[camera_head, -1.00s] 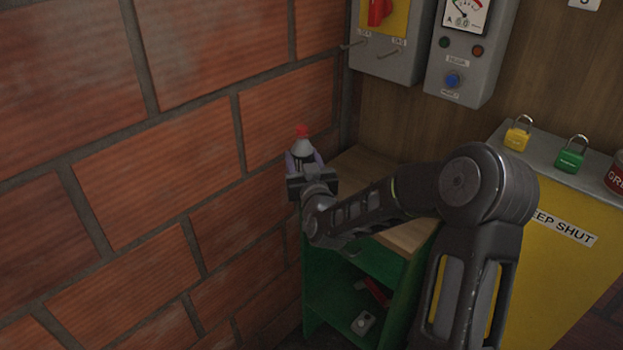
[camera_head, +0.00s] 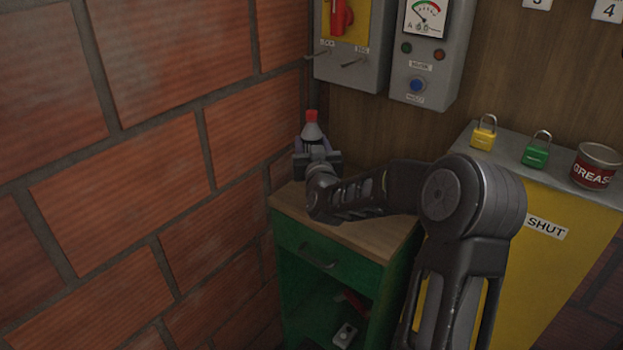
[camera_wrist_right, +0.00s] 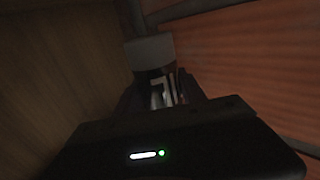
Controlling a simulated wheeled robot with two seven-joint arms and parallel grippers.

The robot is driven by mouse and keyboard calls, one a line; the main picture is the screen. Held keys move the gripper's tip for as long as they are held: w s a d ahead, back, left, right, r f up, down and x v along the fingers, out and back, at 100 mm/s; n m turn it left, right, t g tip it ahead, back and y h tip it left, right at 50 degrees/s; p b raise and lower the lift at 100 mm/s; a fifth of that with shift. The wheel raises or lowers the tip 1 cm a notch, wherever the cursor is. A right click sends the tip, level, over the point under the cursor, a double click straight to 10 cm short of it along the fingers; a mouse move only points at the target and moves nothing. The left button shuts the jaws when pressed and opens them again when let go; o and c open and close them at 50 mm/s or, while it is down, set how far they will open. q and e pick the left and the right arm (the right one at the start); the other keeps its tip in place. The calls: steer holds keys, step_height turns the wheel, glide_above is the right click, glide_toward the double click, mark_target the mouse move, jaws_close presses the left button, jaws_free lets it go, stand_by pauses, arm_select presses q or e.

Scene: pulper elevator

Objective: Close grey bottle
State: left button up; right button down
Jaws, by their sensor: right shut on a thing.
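The grey bottle (camera_head: 312,131) shows its pale grey sloping shoulder and a red top above my right gripper (camera_head: 313,153) in the head view. It stands about upright near the corner where the brick and wooden walls meet. My right gripper is shut on the bottle, with its fingers around the body, which they largely hide. In the right wrist view the bottle (camera_wrist_right: 152,52) is dark and shows a grey band and a label with pale marks between the fingers (camera_wrist_right: 160,95). I cannot tell whether its red top is closed. My left gripper is not in view.
A green cabinet (camera_head: 325,257) with a wooden top (camera_head: 375,236) stands below my right arm. A yellow cabinet (camera_head: 545,275) at the right bears a yellow padlock (camera_head: 483,135), a green padlock (camera_head: 536,153) and a grease can (camera_head: 596,166). Switch boxes hang on the wooden wall.

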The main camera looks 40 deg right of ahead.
step_height(320, 180, down, 4)
steer(key=shift+f, duration=0.1)
step_height(320, 180, down, 4)
steer(key=shift+r+p, duration=0.2)
steer(key=shift+p, duration=0.25)
steer(key=shift+f, duration=0.15)
steer(key=shift+f+b, duration=0.1)
steer(key=shift+b, duration=0.2)
steer(key=c, duration=0.7)
jaws_free()
